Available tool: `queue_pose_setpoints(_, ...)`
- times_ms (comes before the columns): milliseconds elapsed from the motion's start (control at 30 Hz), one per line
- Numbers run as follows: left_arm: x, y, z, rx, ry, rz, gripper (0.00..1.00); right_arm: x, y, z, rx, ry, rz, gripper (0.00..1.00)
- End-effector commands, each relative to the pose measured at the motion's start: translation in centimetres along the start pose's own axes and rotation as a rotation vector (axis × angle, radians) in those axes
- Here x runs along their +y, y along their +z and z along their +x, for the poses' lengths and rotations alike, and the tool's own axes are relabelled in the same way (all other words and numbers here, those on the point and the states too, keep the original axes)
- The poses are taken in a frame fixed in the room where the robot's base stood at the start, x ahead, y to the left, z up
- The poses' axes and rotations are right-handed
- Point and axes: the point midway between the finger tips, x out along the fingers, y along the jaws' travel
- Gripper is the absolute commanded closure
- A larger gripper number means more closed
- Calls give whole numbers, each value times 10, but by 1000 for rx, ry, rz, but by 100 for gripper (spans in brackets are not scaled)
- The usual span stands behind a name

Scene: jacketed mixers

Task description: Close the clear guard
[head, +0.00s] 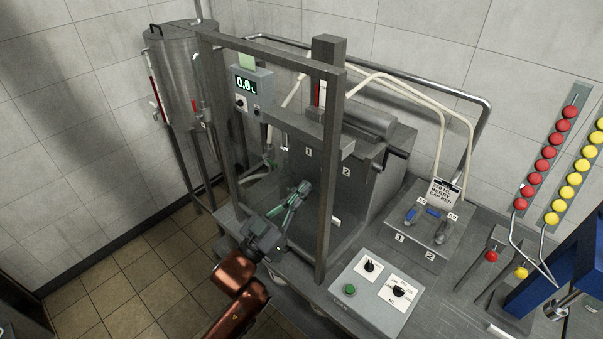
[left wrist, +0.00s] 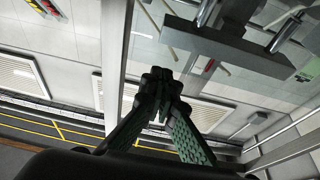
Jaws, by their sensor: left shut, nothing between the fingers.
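A tall grey frame (head: 332,160) stands at the front of the mixer, with two posts and a top crossbar. The clear guard is hard to make out; a faint see-through pane seems to lie between the posts, and I cannot tell its edges or how far it is shut. My left gripper (head: 304,188) is at the lower part of the frame opening, between the posts, fingers closed and empty. In the left wrist view its green-padded fingers (left wrist: 160,85) meet at the tips, with a post (left wrist: 114,60) behind them. I cannot tell if they touch the pane. My right gripper is not in view.
A readout box (head: 252,88) showing 0.0 hangs by the left post. A control box (head: 372,290) with a green button and knobs sits front right. A valve panel (head: 425,225) with blue handles is behind it. A metal tank (head: 185,70) stands at the left.

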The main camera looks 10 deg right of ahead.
Motion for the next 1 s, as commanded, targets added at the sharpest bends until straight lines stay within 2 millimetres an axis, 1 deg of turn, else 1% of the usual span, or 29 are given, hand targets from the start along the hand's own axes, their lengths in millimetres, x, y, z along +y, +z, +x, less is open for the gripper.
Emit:
queue_pose_setpoints(33, -1, 18, -5, -7, -2, -3, 100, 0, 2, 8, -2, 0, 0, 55)
queue_pose_setpoints(100, -1, 29, -9, -7, -2, -3, 100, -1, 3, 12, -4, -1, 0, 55)
queue_pose_setpoints(200, -1, 41, -13, -6, -2, -2, 100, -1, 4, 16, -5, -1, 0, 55)
queue_pose_setpoints(300, -1, 48, -16, -4, -1, 0, 100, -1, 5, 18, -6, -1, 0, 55)
queue_pose_setpoints(500, -1, 54, -18, -7, -2, 0, 100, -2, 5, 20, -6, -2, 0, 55)
queue_pose_setpoints(833, -1, 58, -19, -15, -3, -3, 100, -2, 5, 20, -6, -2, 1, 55)
queue_pose_setpoints(1000, -1, 53, -17, -16, -4, -3, 100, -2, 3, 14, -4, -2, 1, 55)
